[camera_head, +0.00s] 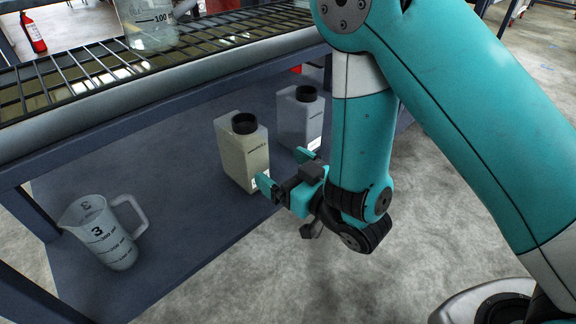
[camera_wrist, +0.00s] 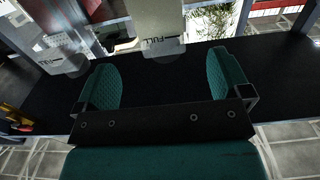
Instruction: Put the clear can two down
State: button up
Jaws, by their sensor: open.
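Two cans with black caps stand upright on the lower shelf (camera_head: 190,190) in the head view. The nearer can (camera_head: 243,155) is cream-coloured; the farther can (camera_head: 298,122) is paler, greyish and clear-looking. I cannot read a number on either. My gripper (camera_head: 284,170) is open and empty, low at the shelf's front edge, its fingers pointing toward the cans. In the wrist view the open fingers (camera_wrist: 162,85) have nothing between them. A pale can marked FULL (camera_wrist: 165,18) stands beyond them, and another pale container (camera_wrist: 63,57) is at left; I cannot tell which is which.
A clear measuring jug (camera_head: 100,235) marked 3 stands at the left of the lower shelf. A clear vessel (camera_head: 150,30) stands on the wire rack (camera_head: 215,38) above. The rack's front rail overhangs the shelf. Bare shelf lies between jug and cans.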

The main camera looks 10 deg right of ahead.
notch_tip(320, 180, up, 5)
jog(key=d+m+g+h, duration=0.3)
jog(key=g+h, duration=0.1)
jog(key=g, duration=0.2)
jog(key=s+d+r+n+g+h, duration=0.1)
jog(key=s+r+g, duration=0.3)
jog(key=s, duration=0.5)
jog(key=s+d+r+n+g, duration=0.2)
jog(key=s+r+g, duration=0.3)
jog(key=s, duration=0.5)
jog(key=shift+d+r+h, duration=0.2)
jog(key=shift+d+h, duration=0.2)
jog(key=shift+d, duration=0.4)
